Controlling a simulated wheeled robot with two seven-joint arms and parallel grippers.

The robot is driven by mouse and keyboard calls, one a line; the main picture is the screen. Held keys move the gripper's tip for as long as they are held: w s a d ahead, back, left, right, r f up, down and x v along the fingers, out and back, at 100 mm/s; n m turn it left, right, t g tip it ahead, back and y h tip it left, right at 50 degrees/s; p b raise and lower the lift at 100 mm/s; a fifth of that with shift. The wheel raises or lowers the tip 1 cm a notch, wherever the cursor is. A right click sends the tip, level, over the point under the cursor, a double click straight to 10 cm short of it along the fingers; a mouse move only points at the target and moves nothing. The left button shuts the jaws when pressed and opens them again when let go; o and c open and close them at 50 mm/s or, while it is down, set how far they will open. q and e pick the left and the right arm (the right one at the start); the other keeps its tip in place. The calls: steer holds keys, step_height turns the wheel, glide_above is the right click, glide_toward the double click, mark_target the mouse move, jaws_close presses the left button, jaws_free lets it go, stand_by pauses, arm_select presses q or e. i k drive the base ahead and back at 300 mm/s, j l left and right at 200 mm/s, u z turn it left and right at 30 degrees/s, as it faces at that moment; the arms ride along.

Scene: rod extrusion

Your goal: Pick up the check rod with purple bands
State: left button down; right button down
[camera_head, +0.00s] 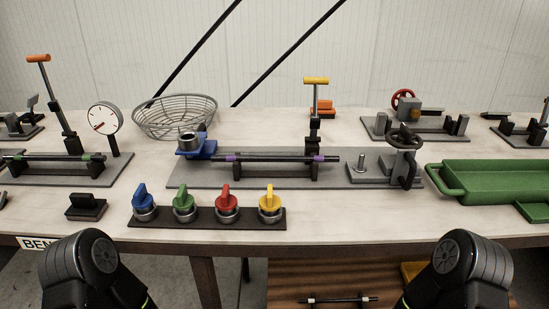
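The check rod with purple bands (275,157) lies level across dark supports on a grey base plate (188,180) in the middle of the bench. It is dark, with a purple band near each end. Its left end is close to a blue fixture with a metal cup (190,142); I cannot tell whether they touch. Rounded black parts of my two arms show at the bottom left and bottom right, well in front of the rod. Neither gripper's fingers are in view.
A row of blue, green, red and yellow knobs (207,217) stands in front of the rod. A yellow-handled lever (316,82) rises behind it. A handwheel fixture (405,145) and green tray (480,168) stand right. A green-banded rod (55,157) lies left.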

mark_target(304, 159)
steer(key=k+l+z, duration=0.15)
steer(key=l+z, duration=0.2)
steer(key=k+l+z, duration=0.1)
steer(key=l+z, duration=0.55)
steer(key=j+u, duration=0.35)
steer(key=i+j+u, duration=0.15)
steer(key=j+u, duration=0.15)
steer(key=i+j+u, duration=0.1)
steer(key=j+u, duration=0.25)
steer(key=k+j+z, duration=0.2)
steer(key=z, duration=0.2)
steer(key=k+j+z, duration=0.2)
steer(key=j+z, duration=0.25)
steer(key=k+z, duration=0.25)
steer(key=z, duration=0.15)
